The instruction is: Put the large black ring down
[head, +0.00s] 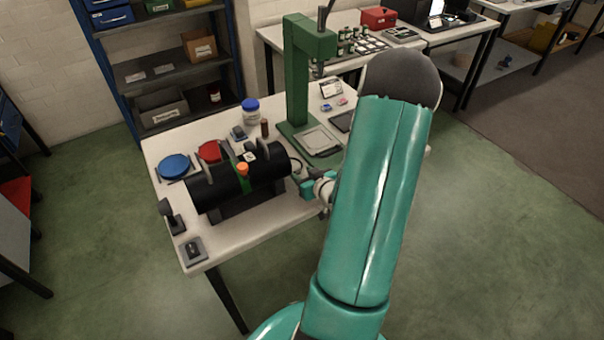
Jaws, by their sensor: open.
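My gripper (306,184) is open beside the right end of a black cylinder (225,185). My teal arm comes in from the lower right, and its fingers are small and partly hidden. A thin dark curve, which looks like the large black ring (298,162), shows just above my gripper at the cylinder's right end. I cannot tell whether it touches the fingers or rests on the table. The cylinder lies on a dark cradle on the white table (240,236).
A green press (298,80) stands behind my gripper. A blue disc (173,166), a red disc (210,151) and a blue-lidded jar (250,113) sit behind the cylinder. A dark stand (173,218) and a small grey tray (193,251) are at the left. The front table strip is bare.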

